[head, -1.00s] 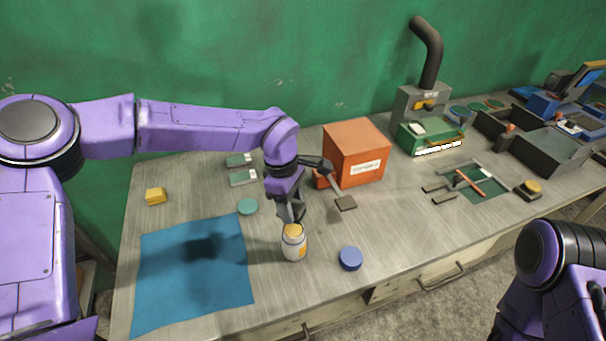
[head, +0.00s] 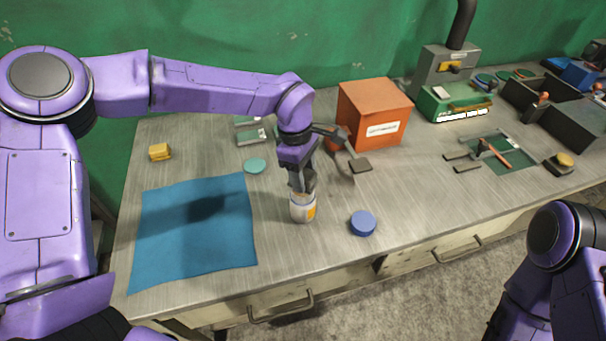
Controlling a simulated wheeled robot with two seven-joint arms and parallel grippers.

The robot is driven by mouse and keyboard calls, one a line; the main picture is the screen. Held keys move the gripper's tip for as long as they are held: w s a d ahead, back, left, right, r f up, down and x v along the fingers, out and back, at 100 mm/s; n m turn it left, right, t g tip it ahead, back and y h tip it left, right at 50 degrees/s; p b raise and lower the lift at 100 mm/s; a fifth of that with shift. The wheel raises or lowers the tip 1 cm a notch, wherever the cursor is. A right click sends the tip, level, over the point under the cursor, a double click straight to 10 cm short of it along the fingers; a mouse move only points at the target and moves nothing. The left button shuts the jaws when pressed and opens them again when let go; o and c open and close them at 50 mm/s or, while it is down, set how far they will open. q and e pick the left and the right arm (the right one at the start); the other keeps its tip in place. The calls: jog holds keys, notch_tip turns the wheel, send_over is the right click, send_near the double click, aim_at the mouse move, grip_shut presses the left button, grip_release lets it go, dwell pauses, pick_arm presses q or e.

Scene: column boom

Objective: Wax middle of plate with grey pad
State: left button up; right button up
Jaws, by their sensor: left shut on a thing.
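An open white jar (head: 303,210) with a yellow-orange label stands upright on the bench. My left gripper (head: 303,188) points down at its mouth, shut on a small dark piece, apparently the grey pad. Fingers and jar rim hide most of it. A blue round lid (head: 362,223) lies to the right of the jar. Two small flat green-and-grey pieces (head: 254,137) lie behind my left forearm, partly hidden. I cannot tell which thing is the plate. Only part of my right arm shows at lower right; its gripper is out of view.
A blue cloth (head: 195,235) lies at left, with a yellow block (head: 160,152) behind it. A teal disc (head: 255,166) lies near the jar. An orange box (head: 375,113) and a small dark block (head: 360,165) stand beyond my gripper.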

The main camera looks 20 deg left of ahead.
pick_arm(q)
jog(key=shift+s+r, duration=0.5)
jog(key=shift+s, duration=0.3)
jog(key=shift+w+f, duration=0.3)
jog(key=shift+w, duration=0.15)
jog(key=shift+s, duration=0.25)
pick_arm(e)
jog(key=shift+s, duration=0.45)
pick_arm(q)
jog(key=shift+w+f, duration=0.1)
jog(key=shift+f, duration=0.1)
pick_arm(e)
jog(key=shift+w, duration=0.1)
pick_arm(q)
jog(key=shift+f, duration=0.1)
jog(key=shift+f, duration=0.15)
pick_arm(e)
jog(key=shift+r, duration=0.3)
pick_arm(q)
jog(key=shift+p, duration=0.3)
pick_arm(e)
jog(key=shift+r, duration=0.1)
